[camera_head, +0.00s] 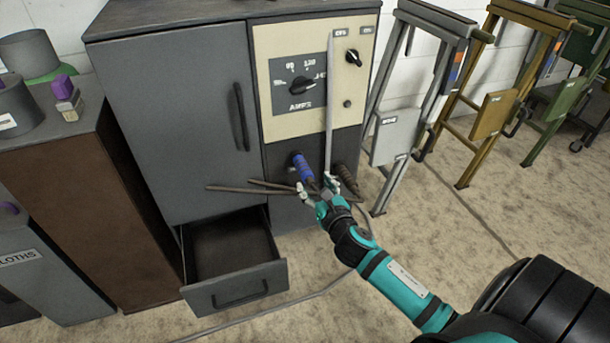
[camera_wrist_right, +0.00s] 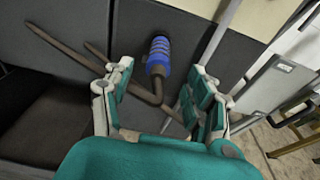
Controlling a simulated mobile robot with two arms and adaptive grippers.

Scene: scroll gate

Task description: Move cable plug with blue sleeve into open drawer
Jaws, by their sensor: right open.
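The cable plug with the blue sleeve (camera_head: 303,168) sits at the lower front of the grey cabinet, below the beige dial panel. It also shows in the right wrist view (camera_wrist_right: 158,56), with a brown cable bending down from it. My right gripper (camera_head: 318,186) is open right in front of the plug. In the wrist view its fingers (camera_wrist_right: 160,92) stand apart on either side of the plug and cable, with no clear contact. The open drawer (camera_head: 236,286) juts out at the cabinet's lower left and looks empty inside. My left gripper is not in view.
Thin brown rods (camera_head: 236,189) stick out across the cabinet front above the drawer. A dark ribbed plug (camera_head: 346,178) is right of the blue one. A grey upright bar (camera_head: 329,105) stands before the panel. Folded frames (camera_head: 397,140) stand at right. A cable lies on the floor.

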